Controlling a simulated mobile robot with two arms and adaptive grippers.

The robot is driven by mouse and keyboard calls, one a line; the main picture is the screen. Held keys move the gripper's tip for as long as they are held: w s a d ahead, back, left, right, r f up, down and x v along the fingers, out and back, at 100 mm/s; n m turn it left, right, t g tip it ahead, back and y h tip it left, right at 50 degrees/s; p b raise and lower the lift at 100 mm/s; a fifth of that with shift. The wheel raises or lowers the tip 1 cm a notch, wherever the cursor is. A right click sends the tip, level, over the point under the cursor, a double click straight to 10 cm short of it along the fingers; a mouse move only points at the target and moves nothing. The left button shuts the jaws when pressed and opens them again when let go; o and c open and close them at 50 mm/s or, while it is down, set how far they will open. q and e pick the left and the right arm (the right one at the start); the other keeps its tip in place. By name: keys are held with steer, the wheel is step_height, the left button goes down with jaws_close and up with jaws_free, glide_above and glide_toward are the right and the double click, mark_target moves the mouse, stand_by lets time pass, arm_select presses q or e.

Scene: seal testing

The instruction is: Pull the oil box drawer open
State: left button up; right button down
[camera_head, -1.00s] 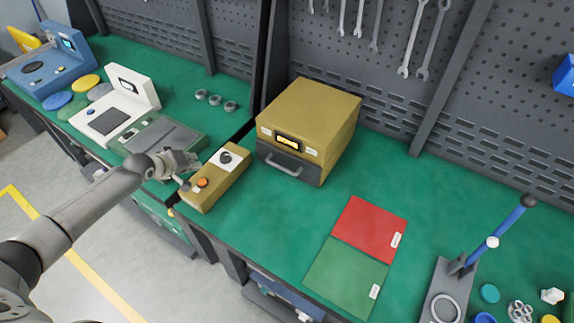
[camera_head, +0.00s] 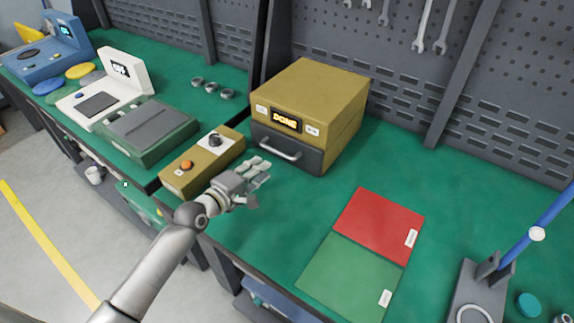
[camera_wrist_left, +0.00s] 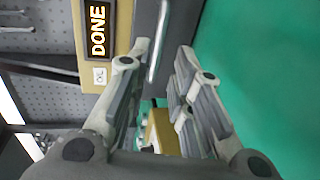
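The oil box (camera_head: 310,105) is a mustard-yellow box on the green bench, with a lit display (camera_head: 286,121) reading "DONE". Its dark grey drawer (camera_head: 300,155) is shut and has a pale bar handle (camera_head: 280,149). My left gripper (camera_head: 262,172) is just in front of and below the handle, apart from it in the head view. In the left wrist view the gripper (camera_wrist_left: 165,75) has its fingers spread with nothing between them, and the handle (camera_wrist_left: 158,45) shows beyond the fingertips. My right gripper is in neither view.
A yellow control box (camera_head: 203,162) with an orange button stands just left of the gripper. Red (camera_head: 380,220) and green (camera_head: 350,276) mats lie to the right. Green bench is clear between the box and the mats.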

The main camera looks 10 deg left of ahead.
mark_target(280, 152)
arm_select(q)
steer(key=shift+w+d, duration=0.2)
steer(key=shift+w, duration=0.15)
steer(key=x, duration=1)
jaws_close()
steer(key=shift+f, duration=0.1)
